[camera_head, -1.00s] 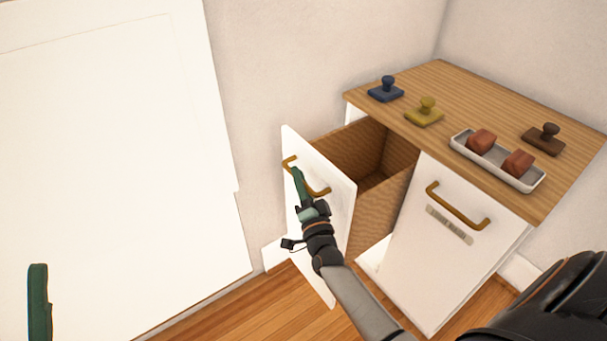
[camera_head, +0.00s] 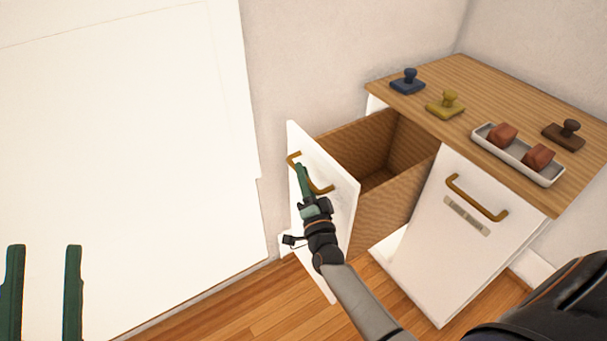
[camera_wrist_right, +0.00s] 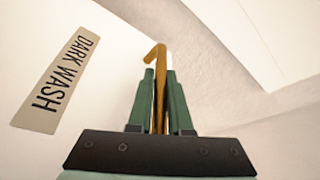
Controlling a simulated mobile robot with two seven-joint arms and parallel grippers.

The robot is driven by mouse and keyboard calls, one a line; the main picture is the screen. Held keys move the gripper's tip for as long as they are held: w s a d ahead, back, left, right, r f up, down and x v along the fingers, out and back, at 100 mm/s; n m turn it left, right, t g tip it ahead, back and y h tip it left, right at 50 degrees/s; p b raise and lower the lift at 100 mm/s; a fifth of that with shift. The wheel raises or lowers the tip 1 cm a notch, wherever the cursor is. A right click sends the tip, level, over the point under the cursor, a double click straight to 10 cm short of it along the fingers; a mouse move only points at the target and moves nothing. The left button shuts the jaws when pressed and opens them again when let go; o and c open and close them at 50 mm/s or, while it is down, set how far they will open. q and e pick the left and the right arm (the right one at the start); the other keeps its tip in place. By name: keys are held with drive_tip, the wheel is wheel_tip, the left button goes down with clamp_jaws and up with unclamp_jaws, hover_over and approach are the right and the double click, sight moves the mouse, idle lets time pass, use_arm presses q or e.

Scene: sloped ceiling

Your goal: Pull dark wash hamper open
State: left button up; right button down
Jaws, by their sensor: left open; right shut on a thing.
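The dark wash hamper is the left pull-out of the cabinet, with a white front (camera_head: 338,215) and a brown woven bin (camera_head: 385,165) behind it. It stands well out from the cabinet and its bin looks empty. Its label (camera_wrist_right: 58,80) reads "DARK WASH" in the right wrist view. My right gripper (camera_head: 302,172) is shut on the brass handle (camera_head: 322,189), which also shows between the fingers in the right wrist view (camera_wrist_right: 159,95). My left gripper (camera_head: 43,285) is open and empty at the lower left, away from the cabinet.
A second white front (camera_head: 440,240) with a brass handle (camera_head: 477,199) is at the right. On the wooden top (camera_head: 480,95) are a blue stamp (camera_head: 408,82), a yellow stamp (camera_head: 446,104), a brown stamp (camera_head: 565,135) and a white tray (camera_head: 548,178) with two reddish blocks. Wooden floor in front is clear.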

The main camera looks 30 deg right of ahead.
drive_tip(key=c, duration=0.9)
unclamp_jaws()
use_arm(q)
drive_tip(key=shift+s+r, duration=0.1)
drive_tip(key=shift+r, duration=0.05)
use_arm(e)
drive_tip(key=shift+o, duration=0.3)
drive_tip(key=shift+s, duration=0.15)
use_arm(q)
drive_tip(key=w+a+f+n+g+y+p, duration=0.1)
drive_tip(key=w+f+n+y, duration=0.3)
drive_tip(key=f, duration=0.5)
drive_tip(key=shift+f+g+y+p, duration=0.2)
drive_tip(key=shift+g+y+p, duration=0.3)
drive_tip(key=shift+g, duration=0.3)
use_arm(e)
drive_tip(key=v, duration=1.2)
use_arm(q)
drive_tip(key=shift+w, duration=0.1)
use_arm(e)
drive_tip(key=shift+s, duration=0.1)
